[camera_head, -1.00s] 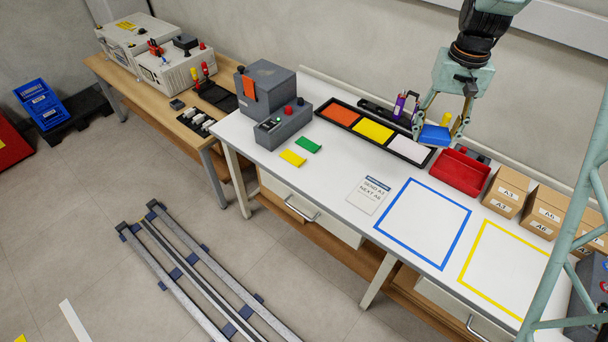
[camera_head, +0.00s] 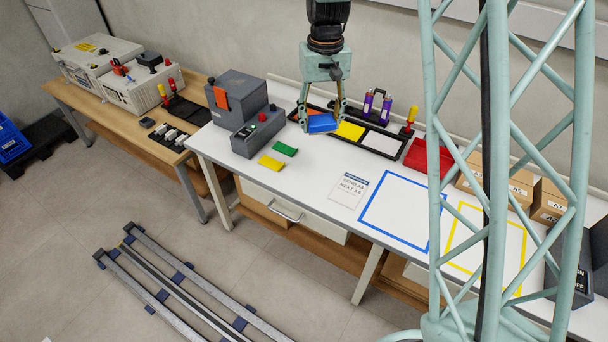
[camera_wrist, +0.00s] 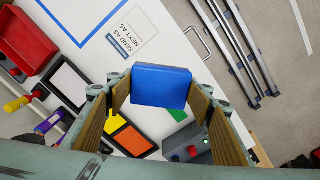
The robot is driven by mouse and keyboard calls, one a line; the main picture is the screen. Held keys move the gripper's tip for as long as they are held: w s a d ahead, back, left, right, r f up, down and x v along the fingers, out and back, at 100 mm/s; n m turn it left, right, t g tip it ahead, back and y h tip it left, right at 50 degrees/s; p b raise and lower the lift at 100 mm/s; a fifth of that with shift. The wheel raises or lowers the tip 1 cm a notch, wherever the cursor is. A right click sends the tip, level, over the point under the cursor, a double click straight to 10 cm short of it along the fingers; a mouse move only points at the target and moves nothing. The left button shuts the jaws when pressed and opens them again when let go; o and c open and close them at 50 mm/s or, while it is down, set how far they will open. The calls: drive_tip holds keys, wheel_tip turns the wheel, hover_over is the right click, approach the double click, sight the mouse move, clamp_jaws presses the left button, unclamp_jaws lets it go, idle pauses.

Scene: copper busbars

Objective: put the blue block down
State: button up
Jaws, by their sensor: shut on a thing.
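My gripper (camera_head: 321,120) is shut on the blue block (camera_head: 321,123) and holds it above the white table. In the head view the block overlaps the left end of a black-framed tray (camera_head: 366,150) and hides most of its orange panel. In the wrist view the block (camera_wrist: 160,87) sits between the two fingertips, with the table in view below it. The tray's yellow panel (camera_head: 350,131) and white panel (camera_head: 381,143) are bare. A blue outlined square (camera_head: 397,208) and a yellow outlined square (camera_head: 487,247) lie empty on the table to the right.
Grey machine boxes (camera_head: 238,104) stand left of the tray. A green block (camera_head: 285,149) and a yellow block (camera_head: 271,163) lie in front of it. A red bin (camera_head: 428,158) and cardboard boxes (camera_head: 524,186) stand to the right. A printed sign (camera_head: 349,189) lies on the table.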

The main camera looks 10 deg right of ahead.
drive_tip(key=shift+a, duration=0.15)
drive_tip(key=shift+f, duration=0.1)
drive_tip(key=s+d+f+m, duration=0.1)
drive_tip(key=s+f+m, duration=0.2)
drive_tip(key=f, duration=0.3)
drive_tip(key=s+f+m+b, duration=0.1)
drive_tip(key=s+f+m, duration=0.1)
drive_tip(key=s+f, duration=0.2)
drive_tip(key=s+d+f+m+b, duration=0.1)
drive_tip(key=s+f+m, duration=0.2)
drive_tip(key=f, duration=0.6)
drive_tip(key=shift+s+d+f+m, duration=0.15)
drive_tip(key=shift+s+f, duration=0.05)
drive_tip(key=shift+s, duration=0.2)
drive_tip(key=shift+s+d+f+m, duration=0.15)
drive_tip(key=shift+s, duration=0.25)
drive_tip(key=shift+w, duration=0.1)
drive_tip(key=w, duration=0.5)
drive_tip(key=w+a+f+b, duration=0.1)
drive_tip(key=w, duration=0.3)
drive_tip(key=w+a, duration=0.1)
drive_tip(key=w, duration=0.4)
drive_tip(key=shift+w+a+f, duration=0.2)
drive_tip(key=shift+w+a, duration=0.05)
drive_tip(key=shift+w, duration=0.1)
drive_tip(key=shift+w, duration=0.1)
